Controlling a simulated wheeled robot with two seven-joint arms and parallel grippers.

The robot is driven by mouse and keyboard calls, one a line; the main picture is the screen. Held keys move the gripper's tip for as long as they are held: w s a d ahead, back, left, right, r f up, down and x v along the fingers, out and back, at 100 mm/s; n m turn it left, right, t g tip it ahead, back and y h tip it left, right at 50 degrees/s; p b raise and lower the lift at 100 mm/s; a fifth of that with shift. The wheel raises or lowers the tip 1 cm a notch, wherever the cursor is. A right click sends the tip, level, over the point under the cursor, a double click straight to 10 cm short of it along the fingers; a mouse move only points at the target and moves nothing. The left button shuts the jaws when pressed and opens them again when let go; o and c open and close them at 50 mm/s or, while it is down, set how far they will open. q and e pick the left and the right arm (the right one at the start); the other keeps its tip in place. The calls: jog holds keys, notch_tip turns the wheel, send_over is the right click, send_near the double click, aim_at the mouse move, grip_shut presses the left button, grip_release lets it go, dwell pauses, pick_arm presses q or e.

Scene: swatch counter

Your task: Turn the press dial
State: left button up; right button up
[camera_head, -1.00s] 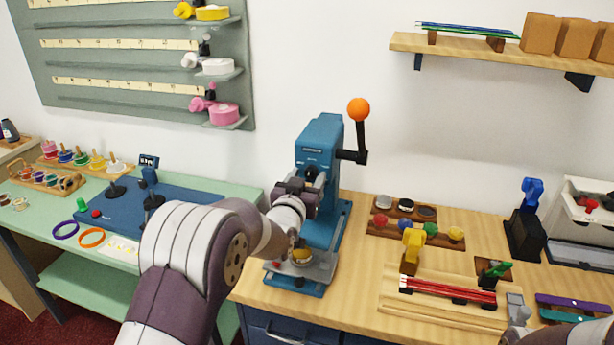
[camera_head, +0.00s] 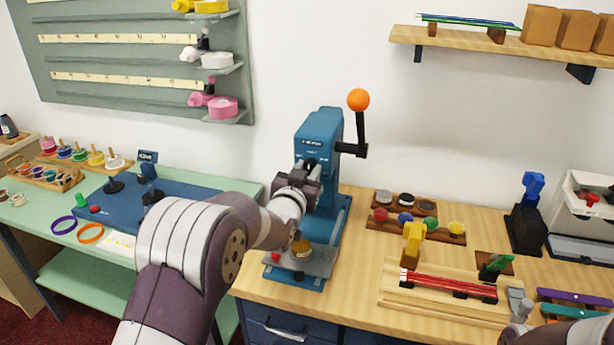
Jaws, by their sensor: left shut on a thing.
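The blue press (camera_head: 325,131) stands on the wooden counter, with a black lever that ends in an orange ball (camera_head: 358,100) on its right side. My left gripper (camera_head: 308,170) is at the front of the press head, shut on the press dial, which is mostly hidden by the gripper.
A wooden rack with coloured knobs (camera_head: 416,227) and a tray with red rods (camera_head: 449,285) lie right of the press. A green table with a blue board (camera_head: 185,204) is at left. A shelf (camera_head: 470,46) hangs above right.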

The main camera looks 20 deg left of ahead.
pick_arm(q)
jog(key=shift+a+m+b, duration=0.1)
jog(key=shift+m+b, duration=11.1)
jog(key=shift+b, duration=0.1)
jog(key=shift+r, duration=0.1)
jog(key=o, duration=1.1)
jog(key=shift+c, duration=0.2)
